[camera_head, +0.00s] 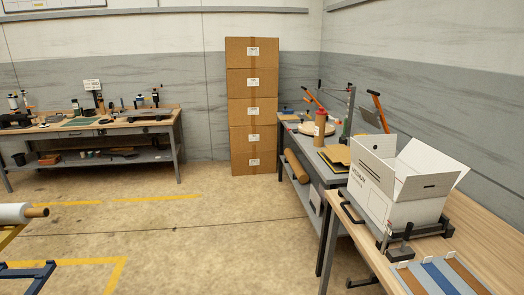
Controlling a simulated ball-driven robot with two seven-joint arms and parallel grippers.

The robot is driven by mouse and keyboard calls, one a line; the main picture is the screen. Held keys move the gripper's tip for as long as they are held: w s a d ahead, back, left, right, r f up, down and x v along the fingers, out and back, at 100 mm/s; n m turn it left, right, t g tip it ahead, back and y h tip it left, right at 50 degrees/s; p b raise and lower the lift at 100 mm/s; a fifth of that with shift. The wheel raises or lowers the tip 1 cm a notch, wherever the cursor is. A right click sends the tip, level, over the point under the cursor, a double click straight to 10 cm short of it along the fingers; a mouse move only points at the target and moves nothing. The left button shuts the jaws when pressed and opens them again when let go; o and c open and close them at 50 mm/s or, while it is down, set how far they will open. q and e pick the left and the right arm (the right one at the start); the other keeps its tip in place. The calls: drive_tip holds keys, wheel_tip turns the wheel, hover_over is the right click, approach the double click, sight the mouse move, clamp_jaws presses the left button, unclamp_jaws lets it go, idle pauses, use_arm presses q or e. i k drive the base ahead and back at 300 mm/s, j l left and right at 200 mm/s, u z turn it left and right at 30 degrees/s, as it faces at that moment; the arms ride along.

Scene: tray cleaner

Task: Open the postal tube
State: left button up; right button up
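A brown cardboard tube (296,166) lies on the lower shelf under the far right workbench, its near end pointing toward me. It looks like a postal tube, but I cannot tell whether its ends have caps. A white roll with a brown core (18,213) sits at the left edge on a yellow frame, partly cut off by the picture edge. Neither of my grippers is in view.
An open white carton (397,200) stands on the near right bench (490,225). A stack of brown boxes (252,110) stands at the back wall. A workbench (90,130) with tools is at back left. Blue metal bars (28,272) are at lower left. The middle floor is clear.

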sight(320, 123)
drive_tip(key=i, duration=2.3)
drive_tip(key=i+z, duration=0.2)
drive_tip(key=i, duration=0.2)
drive_tip(key=i+j+z, duration=0.2)
drive_tip(key=i, duration=0.2)
drive_tip(key=i+j+z, duration=0.2)
drive_tip(key=i, duration=0.2)
